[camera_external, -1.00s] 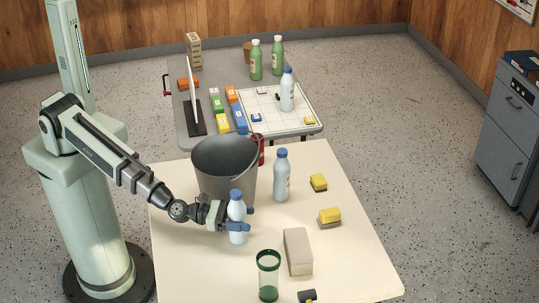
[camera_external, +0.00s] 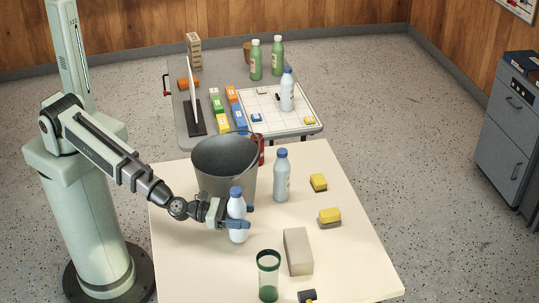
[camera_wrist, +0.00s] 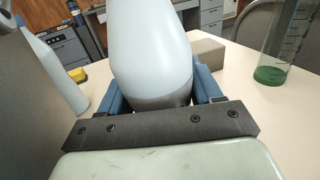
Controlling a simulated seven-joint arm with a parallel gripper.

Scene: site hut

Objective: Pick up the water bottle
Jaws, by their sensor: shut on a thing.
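A white water bottle (camera_external: 237,210) with a blue cap stands upright in the external view, in front of the grey bucket. My gripper (camera_external: 243,217) is shut on it, with blue fingers on both sides of its body. In the wrist view the bottle (camera_wrist: 152,50) fills the middle between the two blue fingers (camera_wrist: 160,97). Whether its base touches the table is hard to tell. A second, similar bottle (camera_external: 282,177) with a blue cap stands apart behind it to the right, and a third bottle (camera_external: 287,92) stands on the far table.
A grey bucket (camera_external: 224,165) stands close behind my gripper. On the cream table (camera_external: 350,255) are yellow sponges (camera_external: 318,182), a beige block (camera_external: 298,252) and a green-rimmed clear cup (camera_external: 268,278). Green bottles (camera_external: 256,62) stand on the far table.

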